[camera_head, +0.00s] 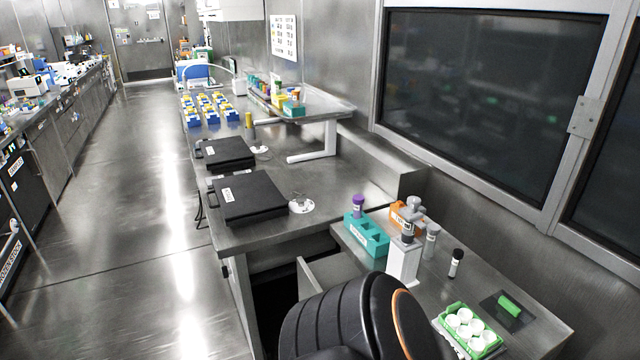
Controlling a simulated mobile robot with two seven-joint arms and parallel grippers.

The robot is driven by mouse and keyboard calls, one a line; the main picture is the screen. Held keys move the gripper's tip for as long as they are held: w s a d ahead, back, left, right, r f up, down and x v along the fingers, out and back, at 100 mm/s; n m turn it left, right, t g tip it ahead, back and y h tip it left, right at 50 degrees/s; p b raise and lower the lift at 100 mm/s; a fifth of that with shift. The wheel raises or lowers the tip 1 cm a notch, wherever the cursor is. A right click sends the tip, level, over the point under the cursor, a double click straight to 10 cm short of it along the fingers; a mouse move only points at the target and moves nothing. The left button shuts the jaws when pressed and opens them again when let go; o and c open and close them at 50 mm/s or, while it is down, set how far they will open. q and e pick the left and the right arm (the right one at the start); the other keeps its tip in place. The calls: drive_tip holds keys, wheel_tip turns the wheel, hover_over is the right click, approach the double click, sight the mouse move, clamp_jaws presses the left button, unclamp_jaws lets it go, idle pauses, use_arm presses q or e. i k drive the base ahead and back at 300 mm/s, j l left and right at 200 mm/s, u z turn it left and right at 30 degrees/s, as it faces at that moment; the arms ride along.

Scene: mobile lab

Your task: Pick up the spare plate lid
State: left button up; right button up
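I cannot make out a plate lid for certain in the head view. A small green piece (509,305) lies on a dark flat square (507,313) at the right end of the near bench. Next to it on the left is a green rack (445,337) with several white round-topped items. Neither of my grippers shows in this view. A large black ribbed shape at the bottom centre hides part of the near bench and the floor.
The near bench (540,338) also holds a teal rack (366,236), an orange rack, a white-grey upright device (404,262) and a dark-capped tube (455,264). Two black flat boxes (248,199) lie on the farther bench. The aisle floor (130,230) at left is clear.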

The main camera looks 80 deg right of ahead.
sight(509, 313)
drive_tip(key=k+u, duration=0.1)
drive_tip(key=k, duration=0.8)
drive_tip(key=k+z, duration=0.15)
drive_tip(key=z, duration=0.85)
